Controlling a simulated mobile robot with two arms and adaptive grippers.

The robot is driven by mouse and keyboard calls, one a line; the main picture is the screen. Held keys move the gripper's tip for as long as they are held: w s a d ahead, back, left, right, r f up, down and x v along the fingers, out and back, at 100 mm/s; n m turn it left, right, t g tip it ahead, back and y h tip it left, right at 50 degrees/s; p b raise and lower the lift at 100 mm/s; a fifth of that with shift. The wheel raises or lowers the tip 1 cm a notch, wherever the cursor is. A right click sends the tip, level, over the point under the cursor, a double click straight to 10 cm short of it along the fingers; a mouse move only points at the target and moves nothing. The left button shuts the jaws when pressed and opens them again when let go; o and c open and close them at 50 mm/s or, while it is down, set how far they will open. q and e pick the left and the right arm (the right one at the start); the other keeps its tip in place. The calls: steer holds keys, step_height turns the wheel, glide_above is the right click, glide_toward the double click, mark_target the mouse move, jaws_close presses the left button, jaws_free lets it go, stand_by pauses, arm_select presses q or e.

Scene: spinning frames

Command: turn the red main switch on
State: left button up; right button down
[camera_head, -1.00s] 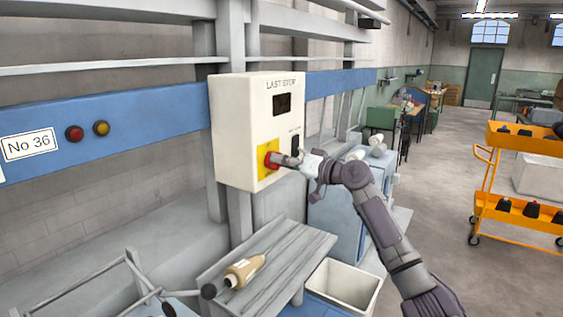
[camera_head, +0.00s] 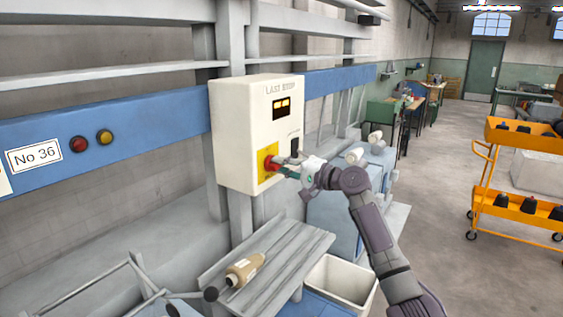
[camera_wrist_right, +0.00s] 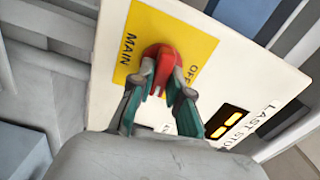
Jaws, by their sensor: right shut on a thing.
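The red main switch (camera_head: 270,163) sits on a yellow plate (camera_head: 262,175) low on the front of a cream control box (camera_head: 233,130). My right gripper (camera_head: 281,168) is at the switch. In the right wrist view the gripper (camera_wrist_right: 160,92) has its two fingers on either side of the red handle (camera_wrist_right: 162,57), shut on it. The plate there reads MAIN and OFF; part of the plate is hidden behind the handle and fingers. The display window (camera_head: 282,107) on the box is lit orange. My left gripper is not in view.
A dark control (camera_head: 295,145) is on the box beside the switch. Below are a slatted grey bench (camera_head: 290,250) with a bobbin (camera_head: 245,268) and a white bin (camera_head: 340,283). An orange trolley (camera_head: 515,205) stands at right on open floor.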

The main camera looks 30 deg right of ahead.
steer(key=shift+d+r+m, duration=0.1)
steer(key=shift+m, duration=0.6)
steer(key=c, duration=1.1)
jaws_free()
steer(key=v, duration=1.2)
steer(key=shift+d, duration=0.1)
steer(key=shift+f, duration=0.25)
